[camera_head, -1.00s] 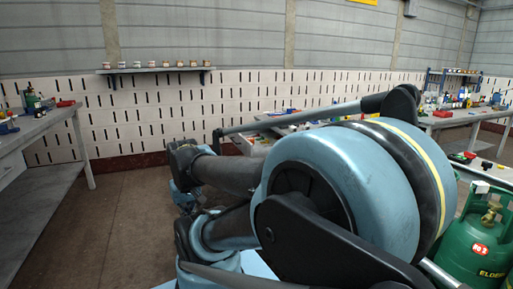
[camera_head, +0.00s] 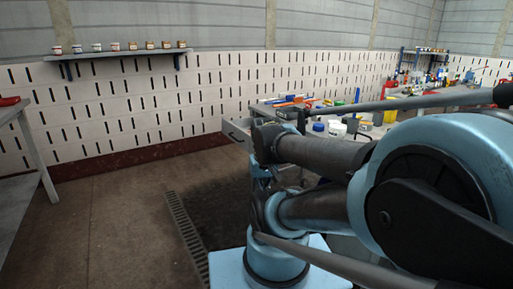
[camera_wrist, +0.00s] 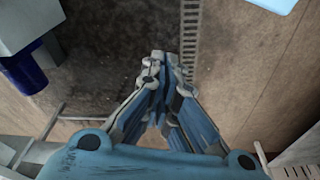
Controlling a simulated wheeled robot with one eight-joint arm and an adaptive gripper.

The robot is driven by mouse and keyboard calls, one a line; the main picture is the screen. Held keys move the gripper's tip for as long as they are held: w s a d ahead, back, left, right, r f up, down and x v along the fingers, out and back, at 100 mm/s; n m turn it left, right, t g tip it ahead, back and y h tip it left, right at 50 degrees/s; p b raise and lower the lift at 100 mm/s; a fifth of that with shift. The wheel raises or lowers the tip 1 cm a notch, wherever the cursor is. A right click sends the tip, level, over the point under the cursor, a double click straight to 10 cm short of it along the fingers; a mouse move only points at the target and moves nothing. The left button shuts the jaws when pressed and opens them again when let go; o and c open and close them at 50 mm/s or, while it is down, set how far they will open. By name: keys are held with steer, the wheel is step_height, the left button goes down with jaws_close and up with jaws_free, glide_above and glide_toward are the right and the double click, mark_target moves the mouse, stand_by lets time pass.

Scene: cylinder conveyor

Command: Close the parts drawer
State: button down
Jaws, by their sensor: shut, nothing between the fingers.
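A pale panel (camera_head: 237,132) sticks out at the left end of the workbench (camera_head: 262,111) in the head view. It looks like the front of a pulled-out drawer, but my arm hides much of it and I cannot see inside. In the wrist view my gripper (camera_wrist: 158,60) is shut and empty, its fingertips together above the brown floor. It touches nothing that I can see. I cannot make out the fingers in the head view. A grey box-like edge (camera_wrist: 28,22) shows at the upper left of the wrist view; I cannot tell if it is the drawer.
The workbench carries bottles, tubs and tools. A dark blue object (camera_wrist: 26,72) shows in the wrist view. A floor grate (camera_head: 187,240) runs along the floor. Another table (camera_head: 22,150) stands far left, and a wall shelf (camera_head: 120,52) holds small jars. The floor between is clear.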

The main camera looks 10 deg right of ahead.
steer(key=shift+w+a, duration=0.15)
steer(key=w+d+r+n+h, duration=0.1)
steer(key=w+r+n, duration=0.25)
steer(key=w, duration=0.25)
steer(key=w+r+n+h, duration=0.2)
steer(key=w+n, duration=0.2)
steer(key=w, duration=0.3)
steer(key=w+d+r+n+h, duration=0.1)
steer(key=w+r+n, duration=0.25)
steer(key=w, duration=0.25)
steer(key=w+a+f+n+h, duration=0.25)
steer(key=w+a+n, duration=0.25)
steer(key=w, duration=0.6)
steer(key=w+a+f+n+h, duration=0.25)
steer(key=w+a+n, duration=0.2)
steer(key=w, duration=0.65)
steer(key=w+d+r+x, duration=0.1)
steer(key=x, duration=1.2)
steer(key=shift+d+n+t, duration=0.3)
steer(key=shift+d+n, duration=0.1)
steer(key=shift+n, duration=0.05)
steer(key=shift+w+r, duration=0.1)
steer(key=shift+w, duration=0.05)
